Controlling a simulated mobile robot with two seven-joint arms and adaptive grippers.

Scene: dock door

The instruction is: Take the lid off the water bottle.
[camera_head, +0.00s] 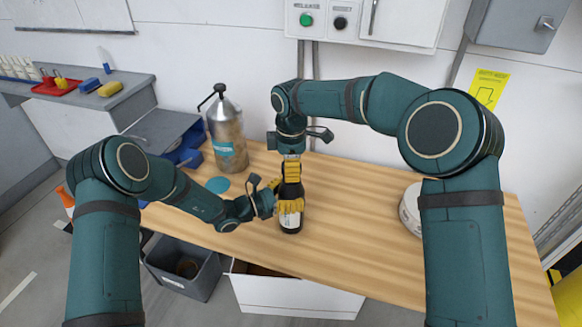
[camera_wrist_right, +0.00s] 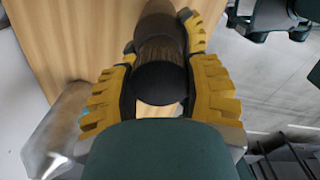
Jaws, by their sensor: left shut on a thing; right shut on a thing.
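The water bottle (camera_head: 290,224) is dark with a pale label and stands upright near the front edge of the wooden table. My left gripper (camera_head: 288,206) comes from the left and is shut around its body. My right gripper (camera_head: 291,172) points down from above and is shut on the black lid (camera_wrist_right: 160,84) at the bottle's top. In the right wrist view the yellow fingers of my right gripper (camera_wrist_right: 160,95) lie on both sides of the lid. The bottle shows beyond the lid there. The fingers hide the joint, so I cannot tell whether the lid is loose.
A metal canister (camera_head: 226,135) and a flat blue disc (camera_head: 218,185) are left on the table (camera_head: 350,230). A white round object (camera_head: 411,208) sits at the right, partly behind my right arm. A grey bin (camera_head: 185,270) stands below the front edge.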

